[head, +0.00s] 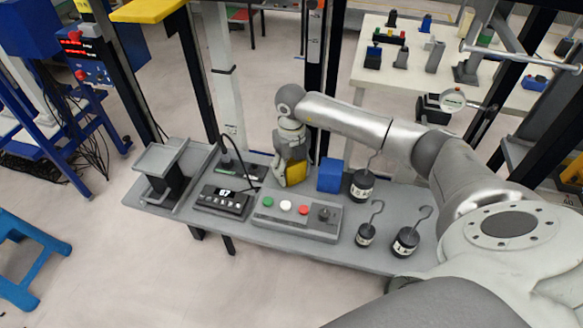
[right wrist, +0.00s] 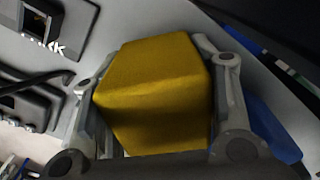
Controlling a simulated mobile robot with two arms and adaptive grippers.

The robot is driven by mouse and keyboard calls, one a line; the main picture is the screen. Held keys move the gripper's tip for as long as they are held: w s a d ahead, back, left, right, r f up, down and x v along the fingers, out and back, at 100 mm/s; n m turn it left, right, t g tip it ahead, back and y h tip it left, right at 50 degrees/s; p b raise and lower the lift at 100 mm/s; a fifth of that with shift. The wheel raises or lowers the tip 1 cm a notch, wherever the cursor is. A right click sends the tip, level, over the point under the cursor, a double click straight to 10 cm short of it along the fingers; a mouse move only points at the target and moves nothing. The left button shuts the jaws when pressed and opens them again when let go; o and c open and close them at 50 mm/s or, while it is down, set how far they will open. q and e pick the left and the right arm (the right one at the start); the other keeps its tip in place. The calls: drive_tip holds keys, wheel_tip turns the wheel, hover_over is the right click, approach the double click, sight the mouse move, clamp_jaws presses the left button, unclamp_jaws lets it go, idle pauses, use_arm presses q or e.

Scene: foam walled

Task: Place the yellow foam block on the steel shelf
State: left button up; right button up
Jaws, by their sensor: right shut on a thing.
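The yellow foam block (head: 296,171) is between the fingers of my right gripper (head: 290,178), which points down over the grey bench. In the right wrist view the yellow block (right wrist: 160,92) fills the space between the fingers (right wrist: 155,100), with a finger on each side. My right gripper is shut on it. I cannot tell whether the block's underside touches the bench. A grey raised stand with a flat top plate (head: 161,157) is at the bench's left end; it may be the steel shelf. Its top looks empty. My left gripper is not in view.
A blue block (head: 330,175) stands just right of my right gripper. A button box (head: 297,217) and a display unit (head: 223,201) lie in front and left. Several hooked black weights (head: 363,186) stand at right. Dark uprights (head: 197,75) rise behind the bench.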

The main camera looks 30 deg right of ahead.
drive_tip(key=o, duration=1)
drive_tip(key=shift+f, duration=0.1)
drive_tip(key=shift+o, duration=0.2)
drive_tip(key=shift+r, duration=0.35)
wheel_tip(320, 180, up, 12)
drive_tip(key=shift+f+b, duration=0.15)
drive_tip(key=shift+b, duration=0.7)
